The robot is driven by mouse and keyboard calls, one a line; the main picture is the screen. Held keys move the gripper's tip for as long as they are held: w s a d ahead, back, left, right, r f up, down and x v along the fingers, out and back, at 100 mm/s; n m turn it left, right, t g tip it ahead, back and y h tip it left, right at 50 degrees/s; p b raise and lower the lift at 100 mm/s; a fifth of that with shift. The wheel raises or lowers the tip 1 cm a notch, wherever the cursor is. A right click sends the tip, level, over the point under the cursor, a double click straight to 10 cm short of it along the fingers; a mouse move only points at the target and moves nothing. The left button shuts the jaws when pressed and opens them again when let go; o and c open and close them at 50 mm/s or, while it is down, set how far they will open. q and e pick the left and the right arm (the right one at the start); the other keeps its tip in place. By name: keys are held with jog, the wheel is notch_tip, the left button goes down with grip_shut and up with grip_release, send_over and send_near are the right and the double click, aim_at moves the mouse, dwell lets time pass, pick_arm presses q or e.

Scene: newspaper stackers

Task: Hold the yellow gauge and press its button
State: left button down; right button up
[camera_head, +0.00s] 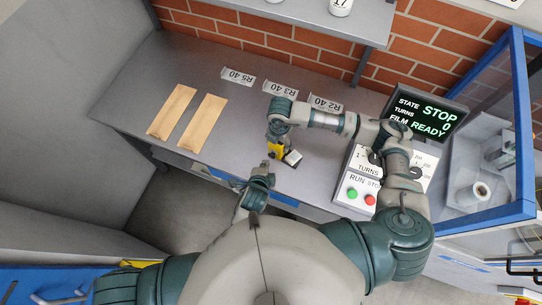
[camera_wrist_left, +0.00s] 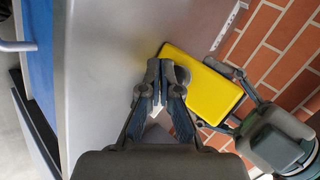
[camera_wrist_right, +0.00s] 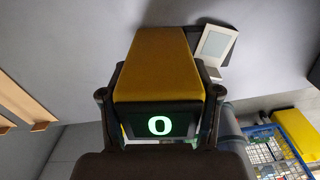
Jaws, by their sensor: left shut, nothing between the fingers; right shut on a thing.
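The yellow gauge (camera_head: 276,149) is held over the front part of the grey table by my right gripper (camera_head: 278,138). In the right wrist view the gauge (camera_wrist_right: 158,62) sits between both fingers, and its dark display shows a green-white 0. My left gripper (camera_head: 266,171) is shut and empty, just in front of the gauge. In the left wrist view, the closed fingertips (camera_wrist_left: 162,78) appear beside the left edge of the gauge's yellow face (camera_wrist_left: 203,86); I cannot tell whether they touch.
A small pale device (camera_head: 292,158) stands on the table near the gauge. Two wooden strips (camera_head: 172,110) lie at the left. Label cards (camera_head: 238,77) line the back. At the right are a control box (camera_head: 360,183) with green and red buttons, and a screen (camera_head: 426,113) reading STOP.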

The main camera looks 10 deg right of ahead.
pick_arm(q)
jog(key=shift+w+d, duration=0.1)
pick_arm(e)
jog(key=shift+s+f, duration=0.2)
jog(key=shift+f, duration=0.1)
pick_arm(q)
jog(key=shift+w+d, duration=0.15)
jog(key=shift+w, duration=0.05)
dwell(0.3)
jog(key=shift+w+d, duration=0.3)
dwell(0.8)
jog(key=shift+s+a, duration=0.6)
dwell(0.3)
jog(key=shift+s+a, duration=1.8)
